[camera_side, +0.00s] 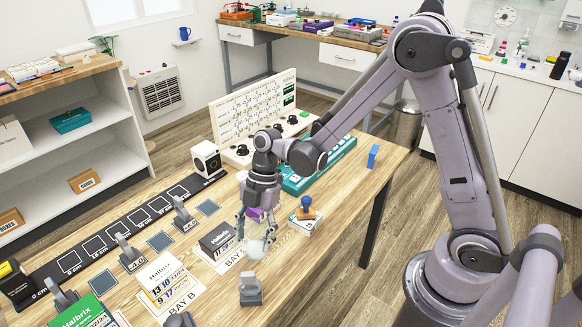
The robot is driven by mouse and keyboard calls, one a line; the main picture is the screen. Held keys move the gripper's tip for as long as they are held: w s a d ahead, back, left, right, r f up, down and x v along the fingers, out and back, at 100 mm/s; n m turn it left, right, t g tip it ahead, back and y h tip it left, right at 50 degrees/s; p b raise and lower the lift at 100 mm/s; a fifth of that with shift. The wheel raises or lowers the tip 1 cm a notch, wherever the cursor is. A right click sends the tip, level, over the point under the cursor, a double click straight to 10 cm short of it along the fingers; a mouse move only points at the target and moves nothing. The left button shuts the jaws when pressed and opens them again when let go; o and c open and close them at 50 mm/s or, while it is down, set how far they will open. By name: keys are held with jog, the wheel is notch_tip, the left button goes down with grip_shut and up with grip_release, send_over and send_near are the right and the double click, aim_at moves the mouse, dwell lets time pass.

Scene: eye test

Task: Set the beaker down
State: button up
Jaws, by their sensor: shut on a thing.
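The beaker (254,249) looks like a small, clear glass vessel, blurred and pale in this view. My gripper (256,236) points down over the wooden table (325,205) and is shut on the beaker, with fingers on either side of it. The fingers partly hide it. I cannot tell whether its base touches the table.
A dark Halbrix box (216,239) stands just left of my gripper, and a white Halbrix box (167,280) is further front left. A grey weight-like block (250,291) is in front. A blue-handled stamp (306,212) stands to the right. A white panel (253,108) stands behind.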

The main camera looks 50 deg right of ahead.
aim_at(255, 247)
jog(key=shift+f, duration=2)
jog(key=shift+f, duration=0.1)
jog(key=o, duration=1.1)
jog(key=shift+o, duration=0.2)
jog(key=v, duration=1.1)
jog(key=s+d+r+m+t+h, duration=0.2)
jog(key=s+d+r+m+t, duration=0.1)
jog(key=m, duration=0.7)
jog(key=s+d+r+m+t+h, duration=0.2)
jog(key=s+d+r+m+t, duration=0.2)
jog(key=m, duration=0.6)
jog(key=s+r+t, duration=0.1)
jog(key=s+r, duration=0.1)
jog(key=s, duration=0.1)
jog(key=shift+s+r+m, duration=0.15)
jog(key=shift+s+m, duration=0.15)
